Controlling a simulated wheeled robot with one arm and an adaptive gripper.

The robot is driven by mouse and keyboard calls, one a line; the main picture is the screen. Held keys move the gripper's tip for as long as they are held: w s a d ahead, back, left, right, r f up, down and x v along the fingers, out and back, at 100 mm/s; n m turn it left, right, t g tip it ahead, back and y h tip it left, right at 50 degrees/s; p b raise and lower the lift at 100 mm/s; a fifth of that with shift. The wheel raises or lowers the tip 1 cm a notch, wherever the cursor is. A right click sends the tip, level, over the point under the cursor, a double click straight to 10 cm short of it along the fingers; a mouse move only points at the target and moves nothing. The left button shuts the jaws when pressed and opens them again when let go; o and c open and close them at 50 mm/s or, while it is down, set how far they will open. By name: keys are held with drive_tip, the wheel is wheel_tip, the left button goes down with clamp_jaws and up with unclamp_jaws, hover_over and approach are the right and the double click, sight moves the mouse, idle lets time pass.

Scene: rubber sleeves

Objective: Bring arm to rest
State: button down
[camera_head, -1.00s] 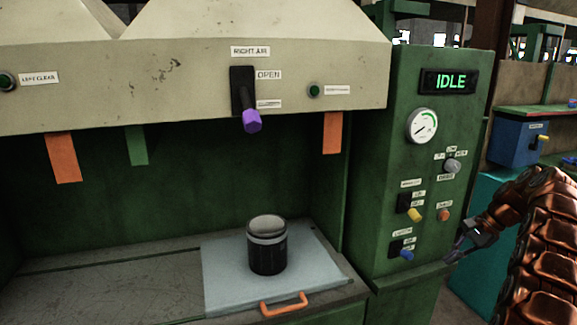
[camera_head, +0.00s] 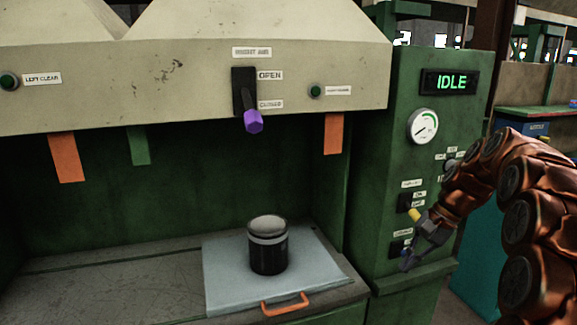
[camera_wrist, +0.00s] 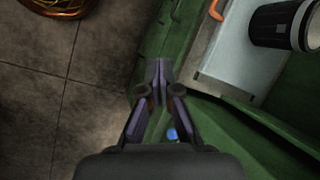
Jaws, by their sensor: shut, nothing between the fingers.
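My gripper (camera_head: 408,262) is at the end of my copper-coloured arm, on the right in the head view. It is in front of the lower part of the green control panel (camera_head: 385,140). In the wrist view my gripper (camera_wrist: 158,68) points upward in the picture, with its fingertips together and nothing between them. My arm and gripper hide part of the panel's lower knobs.
A black cylinder with a grey top (camera_head: 268,250) stands on a pale tray (camera_head: 225,285) with an orange handle (camera_head: 285,306). A purple-tipped lever (camera_head: 253,121) hangs from the hood above. The panel display (camera_head: 450,82) reads IDLE.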

drive_tip(key=s+a+f+n+g+h, duration=0.1)
drive_tip(key=s+a+f+n+h, duration=0.3)
drive_tip(key=s, duration=0.9)
drive_tip(key=s+a+r+n+g, duration=0.15)
drive_tip(key=s+a, duration=0.45)
drive_tip(key=s, duration=0.6)
drive_tip(key=s+f+n+h, duration=0.1)
drive_tip(key=s+f+n, duration=0.2)
drive_tip(key=s, duration=0.8)
wheel_tip(320, 180, down, 2)
drive_tip(key=shift+d+f+t, duration=0.1)
drive_tip(key=shift+d+t, duration=0.25)
drive_tip(key=shift+d, duration=0.1)
drive_tip(key=shift+w+a, duration=0.1)
drive_tip(key=shift+a, duration=0.05)
